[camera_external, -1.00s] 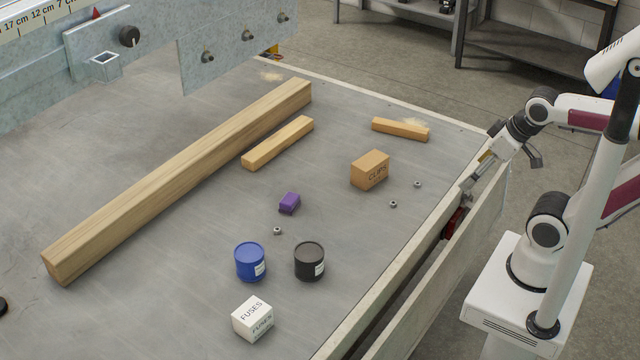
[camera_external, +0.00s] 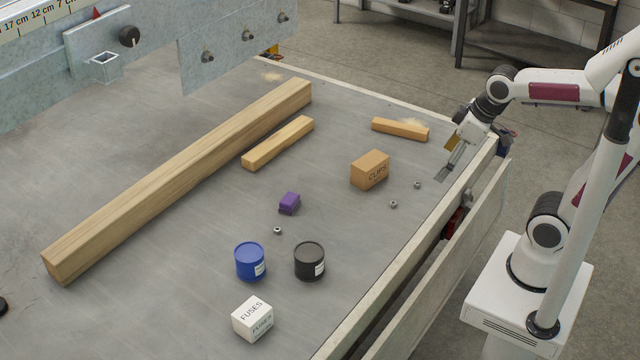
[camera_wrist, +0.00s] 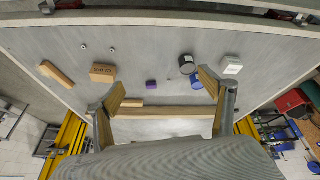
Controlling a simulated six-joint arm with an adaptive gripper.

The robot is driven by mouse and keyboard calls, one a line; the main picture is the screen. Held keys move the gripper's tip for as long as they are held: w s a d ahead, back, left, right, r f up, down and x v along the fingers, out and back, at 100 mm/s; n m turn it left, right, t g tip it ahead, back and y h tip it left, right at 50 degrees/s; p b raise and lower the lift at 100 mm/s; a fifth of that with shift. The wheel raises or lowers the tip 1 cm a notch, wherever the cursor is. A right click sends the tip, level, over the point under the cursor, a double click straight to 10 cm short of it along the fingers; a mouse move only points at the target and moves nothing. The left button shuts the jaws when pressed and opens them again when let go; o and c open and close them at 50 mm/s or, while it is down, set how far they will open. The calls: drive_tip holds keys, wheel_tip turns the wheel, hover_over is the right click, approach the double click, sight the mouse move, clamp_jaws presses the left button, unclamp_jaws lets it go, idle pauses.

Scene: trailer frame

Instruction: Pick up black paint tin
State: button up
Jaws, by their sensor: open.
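The black paint tin (camera_external: 309,262) stands upright on the grey table, right of the blue tin (camera_external: 250,262) in the external view. In the wrist view the black tin (camera_wrist: 187,64) is near upper middle right, and the blue tin (camera_wrist: 197,83) is partly hidden by a finger. My gripper (camera_external: 444,173) is open and empty above the table's right edge, well away from the black tin. Its two spread fingers also show in the wrist view (camera_wrist: 164,88).
A white FUSES box (camera_external: 253,319) sits in front of the tins. A purple block (camera_external: 289,203), a CLIPS box (camera_external: 370,170), several nuts, and wooden pieces, including a long beam (camera_external: 180,180), lie on the table (camera_external: 180,310). A raised rim (camera_external: 400,257) runs along the right edge.

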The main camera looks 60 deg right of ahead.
drive_tip(key=w+a+f+n+g, duration=0.1)
drive_tip(key=w+a+f+n, duration=0.2)
drive_tip(key=w, duration=0.8)
drive_tip(key=n+g+y, duration=0.1)
drive_tip(key=n+g, duration=0.2)
drive_tip(key=n, duration=0.7)
hover_over(310, 250)
drive_tip(key=f, duration=2.6)
drive_tip(key=shift+s+d+f, duration=0.15)
drive_tip(key=shift+d+f, duration=0.1)
drive_tip(key=shift+d, duration=0.1)
drive_tip(key=shift+a+f+g, duration=0.1)
drive_tip(key=shift+f+g, duration=0.2)
drive_tip(key=shift+f, duration=0.05)
drive_tip(key=shift+a+f, duration=0.2)
drive_tip(key=shift+f, duration=1.05)
drive_tip(key=shift+f, duration=0.15)
